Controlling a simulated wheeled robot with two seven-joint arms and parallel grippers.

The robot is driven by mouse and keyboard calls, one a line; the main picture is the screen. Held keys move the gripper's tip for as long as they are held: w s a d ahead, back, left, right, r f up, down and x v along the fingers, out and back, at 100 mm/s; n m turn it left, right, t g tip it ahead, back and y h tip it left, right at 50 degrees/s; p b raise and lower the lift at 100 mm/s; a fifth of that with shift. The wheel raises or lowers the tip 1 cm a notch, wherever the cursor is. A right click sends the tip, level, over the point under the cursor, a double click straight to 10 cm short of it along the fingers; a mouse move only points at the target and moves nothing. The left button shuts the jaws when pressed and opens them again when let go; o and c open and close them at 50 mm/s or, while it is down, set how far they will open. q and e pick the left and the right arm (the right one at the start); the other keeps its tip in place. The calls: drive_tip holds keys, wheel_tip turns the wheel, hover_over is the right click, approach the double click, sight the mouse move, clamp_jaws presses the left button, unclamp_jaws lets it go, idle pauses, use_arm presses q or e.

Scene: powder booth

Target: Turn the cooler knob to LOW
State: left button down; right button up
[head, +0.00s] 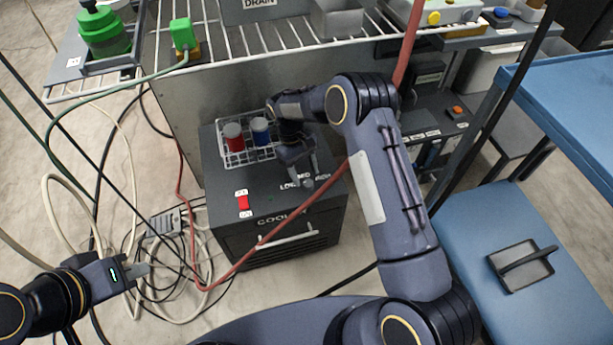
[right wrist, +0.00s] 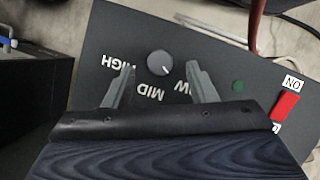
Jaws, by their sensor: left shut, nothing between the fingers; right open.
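The dark cooler (head: 275,222) stands on the floor below the wire shelf. Its round grey knob (right wrist: 160,63) shows in the right wrist view among the labels HIGH, MID and a partly covered LOW. A short pale mark on the knob points to the lower right in that view, roughly between MID and LOW. My right gripper (head: 304,180) is open over the cooler top; in the right wrist view its fingers (right wrist: 160,69) lie either side of the knob, apart from it. In the head view the gripper largely hides the knob. My left gripper (head: 142,276) is shut and empty, left of the cooler.
A wire basket (head: 232,157) with a red jar (head: 234,138) and a blue jar (head: 260,130) sits on the cooler's back. A red switch (head: 243,202) and green button (right wrist: 238,86) are on its top. A red hose (head: 255,245) crosses the cooler; cables clutter the left floor.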

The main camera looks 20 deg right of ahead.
drive_tip(key=v, duration=0.5)
drive_tip(key=shift+p, duration=0.4)
